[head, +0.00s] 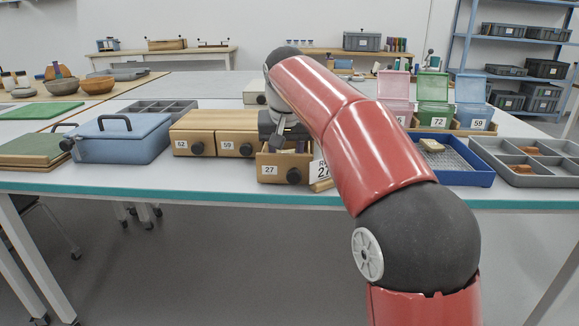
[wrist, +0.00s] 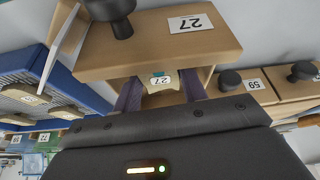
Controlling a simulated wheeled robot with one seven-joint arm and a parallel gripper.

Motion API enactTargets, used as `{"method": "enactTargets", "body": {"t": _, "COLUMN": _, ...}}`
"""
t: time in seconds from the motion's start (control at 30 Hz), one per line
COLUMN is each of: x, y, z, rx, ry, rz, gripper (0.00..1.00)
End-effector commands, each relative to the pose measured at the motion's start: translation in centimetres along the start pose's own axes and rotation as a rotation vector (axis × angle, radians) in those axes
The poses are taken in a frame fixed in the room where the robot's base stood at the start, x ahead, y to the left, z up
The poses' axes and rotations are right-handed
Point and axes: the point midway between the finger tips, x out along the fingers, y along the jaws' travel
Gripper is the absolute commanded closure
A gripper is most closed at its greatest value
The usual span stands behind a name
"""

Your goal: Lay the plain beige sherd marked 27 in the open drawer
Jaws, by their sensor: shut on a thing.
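The beige sherd marked 27 (wrist: 157,84) is held between the two purple fingers of my gripper (wrist: 163,90) in the wrist view. The open drawer labelled 27 (head: 281,169) sticks out of the wooden cabinet in the head view; its front also shows in the wrist view (wrist: 160,48). My gripper points down over the drawer, with the fingers and the sherd at its opening behind the front panel. I cannot tell whether the sherd touches the drawer floor. In the head view my arm and the drawer front mostly hide the sherd.
Shut drawers labelled 52 (head: 192,144) and 59 (head: 236,145) stand left of the open one. A card marked 27 (head: 320,170) stands at its right. A blue mesh tray (head: 470,178) with a sherd and a grey compartment tray (head: 492,160) lie further right.

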Motion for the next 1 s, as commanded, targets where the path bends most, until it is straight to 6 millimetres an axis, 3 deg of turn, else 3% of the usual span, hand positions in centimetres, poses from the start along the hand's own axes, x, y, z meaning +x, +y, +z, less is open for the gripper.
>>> {"method": "enactTargets", "body": {"t": 0.03, "x": 0.9, "y": -0.1, "z": 0.3, "rx": 0.0, "ry": 0.001, "rz": 0.0, "gripper": 0.8}}
{"method": "enactTargets", "body": {"t": 0.43, "x": 1.0, "y": -0.1, "z": 0.3, "rx": 0.0, "ry": 0.001, "rz": 0.0, "gripper": 0.8}}
{"method": "enactTargets", "body": {"t": 0.47, "x": 0.9, "y": -0.2, "z": 0.3, "rx": 0.0, "ry": 0.001, "rz": 0.0, "gripper": 0.55}}
{"method": "enactTargets", "body": {"t": 0.53, "x": 0.9, "y": -0.2, "z": 0.3, "rx": 0.0, "ry": 0.001, "rz": 0.0, "gripper": 0.49}}
{"method": "enactTargets", "body": {"t": 0.83, "x": 0.6, "y": -0.2, "z": 0.2, "rx": 0.0, "ry": 0.001, "rz": 0.0, "gripper": 0.49}}
{"method": "enactTargets", "body": {"t": 1.0, "x": -1.7, "y": -0.2, "z": 0.1, "rx": 0.0, "ry": 0.005, "rz": -0.001, "gripper": 0.49}}
